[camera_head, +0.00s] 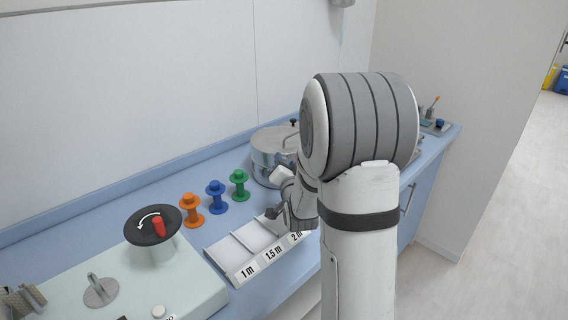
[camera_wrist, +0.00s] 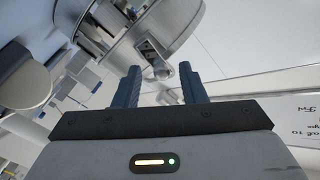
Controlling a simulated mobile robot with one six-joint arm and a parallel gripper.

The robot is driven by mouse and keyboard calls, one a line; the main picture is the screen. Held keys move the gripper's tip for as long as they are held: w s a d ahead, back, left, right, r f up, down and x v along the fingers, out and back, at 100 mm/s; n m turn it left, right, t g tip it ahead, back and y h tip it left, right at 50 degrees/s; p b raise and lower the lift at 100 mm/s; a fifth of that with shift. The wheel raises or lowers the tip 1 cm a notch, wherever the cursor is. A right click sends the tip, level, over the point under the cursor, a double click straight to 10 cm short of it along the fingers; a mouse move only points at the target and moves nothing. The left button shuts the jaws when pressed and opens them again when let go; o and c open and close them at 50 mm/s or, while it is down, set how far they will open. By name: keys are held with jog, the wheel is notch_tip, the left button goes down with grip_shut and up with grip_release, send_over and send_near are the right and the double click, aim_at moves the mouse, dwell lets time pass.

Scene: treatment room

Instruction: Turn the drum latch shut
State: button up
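The drum (camera_head: 268,148) is a round silver metal pot with a lid, standing on the blue counter against the wall. My arm hides its right side in the head view. In the wrist view its shiny curved wall (camera_wrist: 112,30) fills the top. A small metal fitting, which looks like the latch (camera_wrist: 149,47), sits on that wall just beyond my fingertips. Whether it is turned open or shut, I cannot tell. In the head view my gripper (camera_head: 286,215) is low in front of the drum, above the tray.
A white compartment tray (camera_head: 231,256) labelled 1 m, 1.5 m and 2 m lies below my gripper. Orange (camera_head: 192,210), blue (camera_head: 216,197) and green (camera_head: 239,185) spools stand left of the drum. A pale green device (camera_head: 190,287) with a black dial (camera_head: 140,232) is at the front left.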

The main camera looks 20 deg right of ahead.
grip_shut()
dwell(0.4)
jog(key=shift+f, duration=0.1)
jog(key=shift+w+a+n+b, duration=0.1)
jog(key=shift+a+n+b, duration=0.2)
jog(key=shift+n+b, duration=1.35)
jog(key=shift+m+b, duration=0.35)
jog(key=shift+m, duration=0.1)
grip_release()
